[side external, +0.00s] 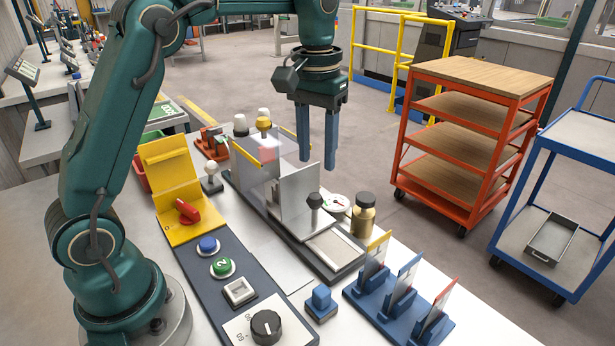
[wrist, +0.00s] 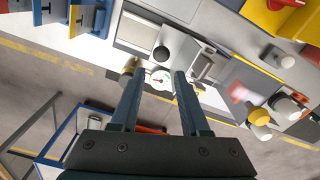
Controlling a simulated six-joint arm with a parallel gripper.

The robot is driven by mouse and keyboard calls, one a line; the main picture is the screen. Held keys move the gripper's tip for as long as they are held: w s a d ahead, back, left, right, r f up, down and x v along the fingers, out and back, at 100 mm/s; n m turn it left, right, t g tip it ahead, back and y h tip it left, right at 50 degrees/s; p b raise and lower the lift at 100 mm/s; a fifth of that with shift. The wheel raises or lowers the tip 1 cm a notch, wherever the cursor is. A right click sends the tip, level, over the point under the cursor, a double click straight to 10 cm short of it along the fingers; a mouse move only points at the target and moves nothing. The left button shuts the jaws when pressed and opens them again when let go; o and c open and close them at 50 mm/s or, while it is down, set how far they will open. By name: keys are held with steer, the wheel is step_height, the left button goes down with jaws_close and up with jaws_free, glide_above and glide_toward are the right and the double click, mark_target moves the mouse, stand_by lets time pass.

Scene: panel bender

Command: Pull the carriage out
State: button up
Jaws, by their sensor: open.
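The panel bender (side external: 345,262) stands on the bench, with a dark base and a clear guard (side external: 255,160) at its far end. Its carriage appears to be the grey metal part (side external: 297,205) with an upright plate and a black knob (side external: 315,200). The knob also shows in the wrist view (wrist: 160,53), just beyond the fingers. My gripper (side external: 317,163) is open and empty, pointing down above the bender, apart from the knob. In the wrist view my gripper (wrist: 158,76) has a gap between its blue fingers. The carriage's underside is hidden.
A brass bottle (side external: 363,216) and a round dial (side external: 337,203) stand right of the bender. A control panel (side external: 222,285) lies left, with a yellow box (side external: 173,180) behind. A blue card rack (side external: 390,300) and blue block (side external: 321,302) are in front. Air above the bender's front is clear.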

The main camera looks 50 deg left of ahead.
mark_target(315, 211)
step_height(315, 211, down, 13)
steer(key=shift+r, duration=0.1)
stand_by(0.5)
jaws_close()
stand_by(1.3)
